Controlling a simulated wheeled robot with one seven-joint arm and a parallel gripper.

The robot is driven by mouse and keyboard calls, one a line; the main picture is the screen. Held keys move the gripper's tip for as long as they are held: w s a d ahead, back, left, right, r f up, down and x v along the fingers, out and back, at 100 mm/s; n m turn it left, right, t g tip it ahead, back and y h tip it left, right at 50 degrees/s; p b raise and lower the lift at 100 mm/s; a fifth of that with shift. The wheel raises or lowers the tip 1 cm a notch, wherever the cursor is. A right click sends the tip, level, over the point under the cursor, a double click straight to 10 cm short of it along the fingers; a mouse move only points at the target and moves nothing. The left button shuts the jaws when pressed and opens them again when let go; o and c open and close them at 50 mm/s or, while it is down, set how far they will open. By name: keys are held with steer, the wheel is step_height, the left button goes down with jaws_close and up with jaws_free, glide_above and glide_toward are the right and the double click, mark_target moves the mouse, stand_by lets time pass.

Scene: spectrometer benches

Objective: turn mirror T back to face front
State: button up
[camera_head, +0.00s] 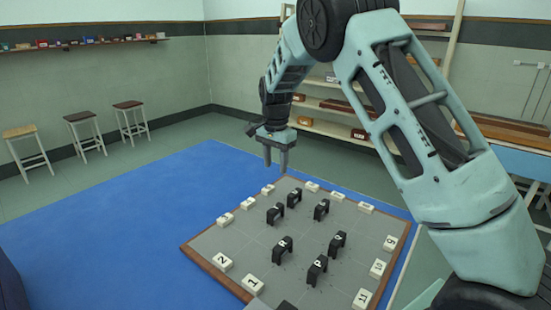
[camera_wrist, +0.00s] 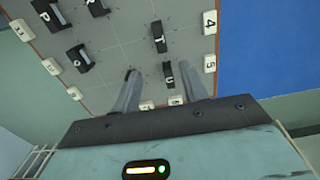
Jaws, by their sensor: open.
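Mirror T (camera_wrist: 158,38) is a small black upright block with a white letter label on top. It stands on the grey gridded board (camera_wrist: 125,25) near edge tile 4 in the wrist view. In the head view the block I take for it (camera_head: 275,214) is at the board's left side; its letter is too small to read there. I cannot tell which way its face points. My gripper (camera_head: 275,166) is open and empty, fingers down, above and beyond the board's far left corner. In the wrist view its fingers (camera_wrist: 158,72) lie either side of mirror U (camera_wrist: 168,72) in the picture.
Blocks P (camera_head: 317,270) and Q (camera_head: 337,244) stand at the board's right, with others nearby. White numbered tiles line the edges, including 4 (camera_wrist: 209,22) and 5 (camera_wrist: 210,62). A blue mat (camera_head: 130,225) leaves clear floor at left. Stools (camera_head: 84,130) and shelves stand behind.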

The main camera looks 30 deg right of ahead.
steer(key=shift+r, duration=1.05)
steer(key=s+a+r+n+y, duration=0.25)
steer(key=s+a+n, duration=0.75)
steer(key=s+a, duration=0.8)
steer(key=s+a+n+h, duration=0.1)
steer(key=s+n, duration=0.4)
steer(key=s, duration=0.5)
steer(key=s+a+f+n+h, duration=0.1)
steer(key=s+a+n, duration=0.2)
steer(key=s+n, duration=0.3)
steer(key=s, duration=0.5)
steer(key=shift+s+a+f, duration=0.15)
steer(key=shift+a+f, duration=0.1)
steer(key=shift+f, duration=0.05)
